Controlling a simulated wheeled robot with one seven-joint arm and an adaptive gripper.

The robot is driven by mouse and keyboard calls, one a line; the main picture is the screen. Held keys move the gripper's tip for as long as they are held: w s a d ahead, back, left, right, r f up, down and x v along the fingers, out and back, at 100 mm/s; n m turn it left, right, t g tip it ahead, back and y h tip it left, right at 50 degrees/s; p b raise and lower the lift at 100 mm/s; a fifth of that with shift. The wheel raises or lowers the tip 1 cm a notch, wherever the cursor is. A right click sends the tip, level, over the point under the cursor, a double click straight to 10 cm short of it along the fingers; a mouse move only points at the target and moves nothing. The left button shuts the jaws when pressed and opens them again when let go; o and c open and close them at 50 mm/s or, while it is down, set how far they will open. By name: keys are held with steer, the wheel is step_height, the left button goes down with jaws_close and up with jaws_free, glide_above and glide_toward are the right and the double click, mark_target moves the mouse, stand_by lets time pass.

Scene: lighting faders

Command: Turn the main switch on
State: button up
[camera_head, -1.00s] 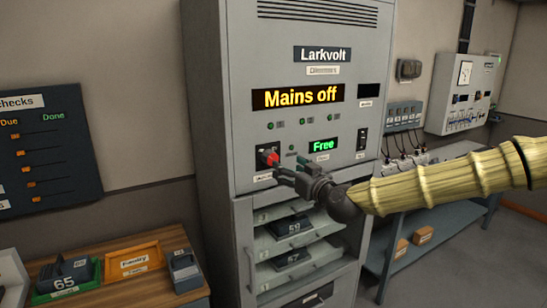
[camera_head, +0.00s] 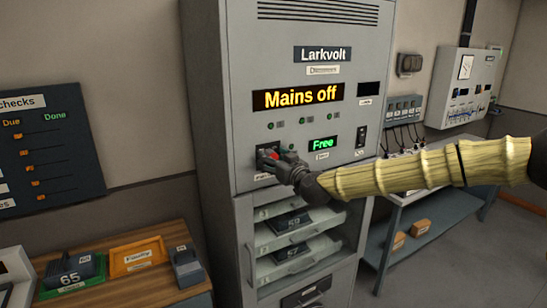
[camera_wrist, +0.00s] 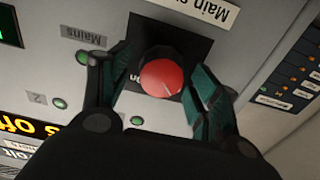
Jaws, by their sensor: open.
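The main switch (camera_wrist: 162,72) is a round red knob on a black square plate, under a white label partly reading "Main s". In the head view the red knob (camera_head: 273,154) shows at the lower left of the grey Larkvolt cabinet. My gripper (camera_wrist: 160,85) is open, with one teal-padded finger on each side of the knob. A gap shows on the left; I cannot tell if the right finger touches. In the head view my gripper (camera_head: 280,163) is close to the panel and partly hides the switch. The cabinet's display (camera_head: 298,96) reads "Mains off".
A green display (camera_head: 323,143) reads "Free", with a black rocker switch (camera_head: 361,137) to its right. Shelves with numbered dark units (camera_head: 292,223) are below my gripper. A wooden bench (camera_head: 160,290) stands left, and a blue-grey bench (camera_head: 425,205) right.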

steer(key=shift+c, duration=0.4)
steer(key=c, duration=0.9)
steer(key=shift+c, duration=0.2)
steer(key=shift+f+m+b, duration=0.1)
steer(key=shift+m+b, duration=0.3)
steer(key=shift+b, duration=0.4)
steer(key=m+b, duration=0.2)
steer(key=b, duration=0.1)
steer(key=shift+f, duration=0.15)
steer(key=m+b, duration=1.5)
steer(key=shift+w+d, duration=0.15)
steer(key=shift+d, duration=0.1)
steer(key=shift+b, duration=0.3)
